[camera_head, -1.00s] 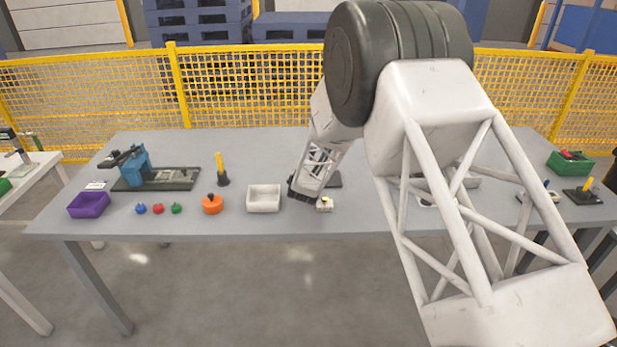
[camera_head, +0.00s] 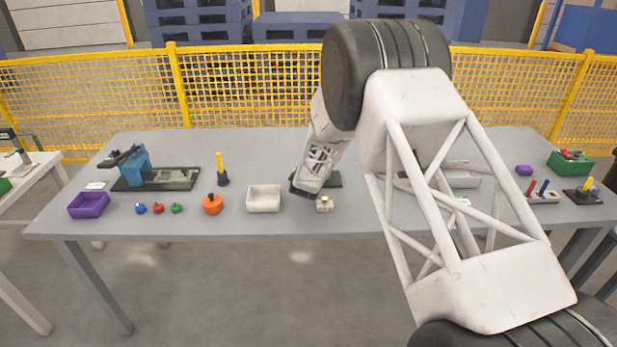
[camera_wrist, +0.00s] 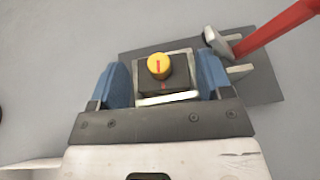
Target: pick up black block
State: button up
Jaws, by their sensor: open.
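In the wrist view the black block (camera_wrist: 179,84) carries a round yellow knob with a red mark and has a pale base. My gripper (camera_wrist: 166,82) is open, and its blue fingers stand on the left and right of the block, with a gap at least on the left side.
On the grey table (camera_head: 270,160), a white tray (camera_head: 264,211), an orange round part (camera_head: 212,206) and small coloured knobs stand to the left. A yellow fence (camera_head: 110,97) runs behind.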

jog(key=c, duration=0.8)
jog(key=shift+r, duration=0.1)
jog(key=shift+s+r, duration=0.65)
jog(key=shift+s, duration=0.1)
jog(key=c, duration=0.4)
jog(key=r+v, duration=0.1)
jog(key=v, duration=1.3)
jog(key=shift+w, duration=0.25)
jog(key=shift+r, duration=0.1)
